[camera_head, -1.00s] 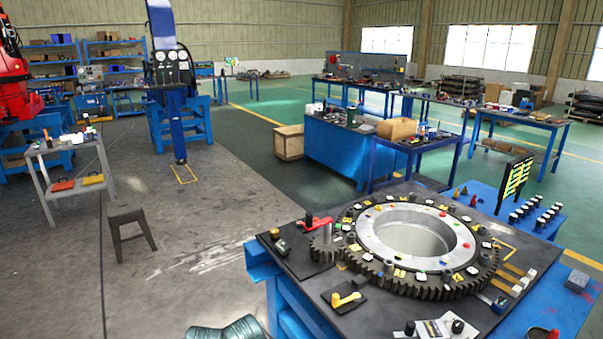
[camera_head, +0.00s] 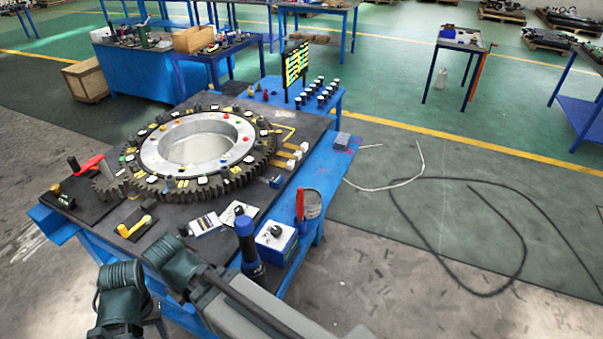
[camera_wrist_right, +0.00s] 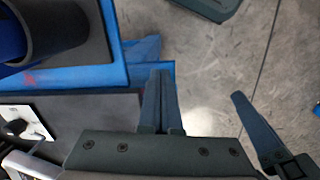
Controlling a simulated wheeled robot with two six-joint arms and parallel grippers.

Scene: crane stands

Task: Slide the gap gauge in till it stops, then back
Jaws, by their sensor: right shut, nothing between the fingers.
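A large toothed ring (camera_head: 195,150) with a bright inner ring lies on the dark-topped bench (camera_head: 100,215); a small pinion (camera_head: 108,185) stands beside its left edge. I cannot tell for sure which piece is the gap gauge. A flat labelled piece (camera_head: 205,225) and a white card with a black knob (camera_head: 238,213) lie at the bench's front. My right gripper (camera_wrist_right: 160,75) shows in the right wrist view, shut and empty, out past the bench edge and above the floor. No left fingertips can be made out.
A blue-handled tool (camera_head: 246,240), a blue box with a black knob (camera_head: 276,240) and a grey cup (camera_head: 312,204) stand at the bench's front right. A yellow handle (camera_head: 138,225) and a red lever (camera_head: 90,165) are at left. A dark cable (camera_head: 450,275) lies on the floor.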

